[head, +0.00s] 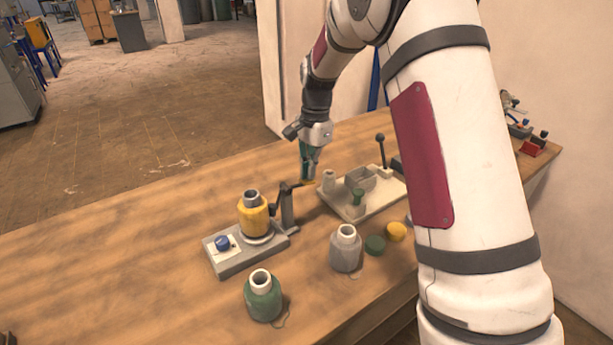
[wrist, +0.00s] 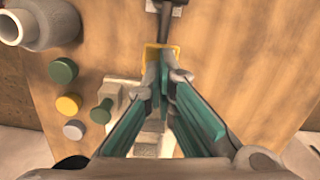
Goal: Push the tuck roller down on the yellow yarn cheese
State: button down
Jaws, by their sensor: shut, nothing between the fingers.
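The yellow yarn cheese (head: 253,216) stands upright on a grey base (head: 238,262) with a blue knob (head: 222,242). The tuck roller's dark lever (head: 280,195) sits on a grey post (head: 288,212) just right of the cheese. Its dark end is close to the cheese's side; I cannot tell if they touch. A yellow paddle (wrist: 161,47) at the lever's other end also shows in the head view (head: 305,184). My gripper (head: 309,178) points down, shut and empty, with its fingertips (wrist: 163,58) over the paddle. I cannot tell if they touch it.
A grey cheese (head: 346,249) and a green cheese (head: 263,296) stand in front. A green disc (head: 375,245) and a yellow disc (head: 396,231) lie near the grey one. A pale tray (head: 383,197) with a black-knobbed lever stands right of my gripper. The table's left side is clear.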

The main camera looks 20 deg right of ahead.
jog(key=shift+s+f+b, duration=0.15)
jog(key=shift+f, duration=0.55)
jog(key=shift+s+f+b, duration=0.15)
jog(key=shift+f, duration=0.5)
jog(key=shift+w+d+r+b, duration=0.15)
jog(key=shift+w+d+b, duration=0.15)
jog(key=shift+d, duration=0.5)
jog(key=shift+w+d+r+b, duration=0.2)
jog(key=shift+w+d, duration=0.2)
jog(key=shift+d, duration=0.4)
notch_tip(320, 180, up, 13)
jog(key=shift+w+d, duration=0.3)
jog(key=shift+w, duration=0.15)
jog(key=shift+f, duration=0.15)
